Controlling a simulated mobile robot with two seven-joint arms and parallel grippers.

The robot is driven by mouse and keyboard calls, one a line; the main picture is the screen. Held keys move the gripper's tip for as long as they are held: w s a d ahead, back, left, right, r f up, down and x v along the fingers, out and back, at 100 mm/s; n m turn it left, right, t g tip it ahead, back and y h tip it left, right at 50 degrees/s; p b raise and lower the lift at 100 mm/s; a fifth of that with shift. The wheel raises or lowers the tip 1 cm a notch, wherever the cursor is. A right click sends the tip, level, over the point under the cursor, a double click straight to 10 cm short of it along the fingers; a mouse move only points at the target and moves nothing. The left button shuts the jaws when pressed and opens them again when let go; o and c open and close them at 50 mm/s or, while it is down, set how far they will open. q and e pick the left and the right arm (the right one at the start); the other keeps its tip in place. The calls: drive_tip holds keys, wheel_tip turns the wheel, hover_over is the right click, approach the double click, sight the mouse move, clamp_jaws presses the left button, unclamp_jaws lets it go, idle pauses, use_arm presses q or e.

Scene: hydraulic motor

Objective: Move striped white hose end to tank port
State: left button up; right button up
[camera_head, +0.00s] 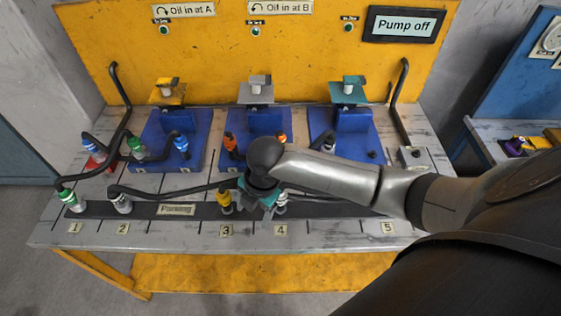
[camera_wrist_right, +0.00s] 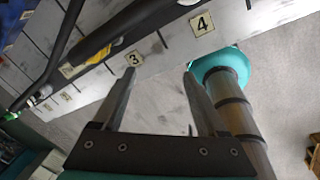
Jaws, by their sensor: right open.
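My right gripper (camera_head: 262,200) is over the front hose strip, near labels 3 and 4. In the right wrist view its two fingers (camera_wrist_right: 160,75) are apart with nothing between them. A white hose end (camera_head: 281,203) stands beside the gripper near label 4, partly hidden. Stripes are too small to tell. A yellow hose end (camera_head: 225,202) is left of the gripper; it also shows in the wrist view (camera_wrist_right: 97,55). I cannot tell which port is the tank port. My left gripper is not in view.
A green hose end (camera_head: 70,200) is at label 1. Black hoses cross the left side. A screen (camera_head: 404,25) reads "Pump off".

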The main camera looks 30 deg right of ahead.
drive_tip(key=w+d+r+n, duration=0.1)
drive_tip(key=d+r+n, duration=0.1)
drive_tip(key=d, duration=0.1)
drive_tip(key=w+d+r+n+g+h+p, duration=0.1)
drive_tip(key=d+r+n, duration=0.1)
drive_tip(key=d, duration=0.1)
drive_tip(key=d+r+n, duration=0.2)
drive_tip(key=d, duration=0.1)
drive_tip(key=shift+w+r+n+h, duration=0.3)
drive_tip(key=shift+w+r, duration=0.1)
drive_tip(key=shift+d, duration=0.15)
wheel_tip(320, 180, down, 5)
drive_tip(key=b, duration=0.6)
drive_tip(key=shift+f, duration=0.15)
drive_tip(key=shift+f+b, duration=0.5)
drive_tip(key=shift+f, duration=1.25)
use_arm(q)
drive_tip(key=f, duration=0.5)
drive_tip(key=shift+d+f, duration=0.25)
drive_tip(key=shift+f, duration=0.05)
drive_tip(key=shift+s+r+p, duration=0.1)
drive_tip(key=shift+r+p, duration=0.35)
use_arm(e)
drive_tip(key=shift+c, duration=0.3)
clamp_jaws()
